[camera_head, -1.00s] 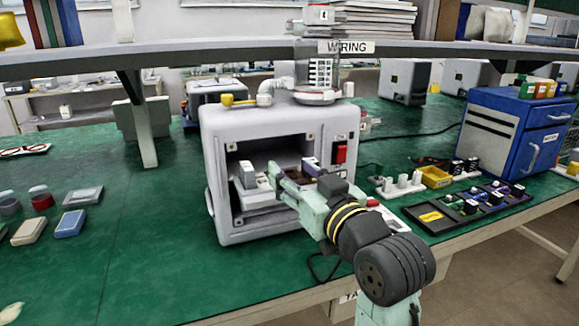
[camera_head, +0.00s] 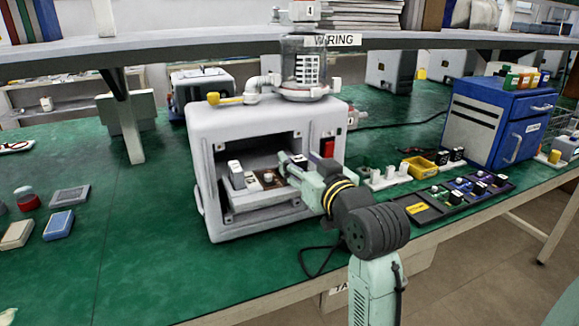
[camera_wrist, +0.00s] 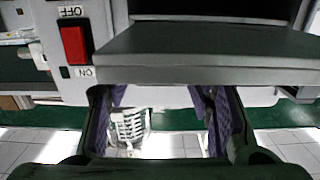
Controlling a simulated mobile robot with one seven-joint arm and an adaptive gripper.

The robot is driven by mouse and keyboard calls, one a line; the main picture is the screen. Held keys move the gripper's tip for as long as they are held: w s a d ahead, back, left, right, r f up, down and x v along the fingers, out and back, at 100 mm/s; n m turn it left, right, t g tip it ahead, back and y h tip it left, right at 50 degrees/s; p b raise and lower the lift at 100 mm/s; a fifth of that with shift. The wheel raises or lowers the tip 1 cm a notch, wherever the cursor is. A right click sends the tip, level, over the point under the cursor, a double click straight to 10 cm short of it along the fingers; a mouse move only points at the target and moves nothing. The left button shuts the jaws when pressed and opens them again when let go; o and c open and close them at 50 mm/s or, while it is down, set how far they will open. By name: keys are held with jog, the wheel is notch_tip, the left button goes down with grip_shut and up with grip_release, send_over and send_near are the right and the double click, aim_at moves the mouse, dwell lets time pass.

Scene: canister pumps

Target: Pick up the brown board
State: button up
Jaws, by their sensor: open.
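The brown board (camera_head: 267,178) lies inside the open front of a pale grey pump housing (camera_head: 215,135) in the head view, partly hidden by my gripper. A dark part with a light top sits on it. My gripper (camera_head: 297,163) is at the right side of the opening, with its fingers apart. In the wrist view my gripper (camera_wrist: 163,112) shows two spread fingers with purple inner pads and nothing held between them. A grey slab edge (camera_wrist: 200,40) lies just beyond the fingers. I cannot make out the board in the wrist view.
Grey and white blocks (camera_head: 237,175) stand left of the board inside the housing. A red switch (camera_head: 327,147) is right of the opening. A dark parts tray (camera_head: 425,212) and blue cabinet (camera_head: 490,115) stand to the right.

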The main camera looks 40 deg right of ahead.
jog(key=shift+x, duration=0.75)
jog(key=shift+c, duration=0.3)
grip_shut()
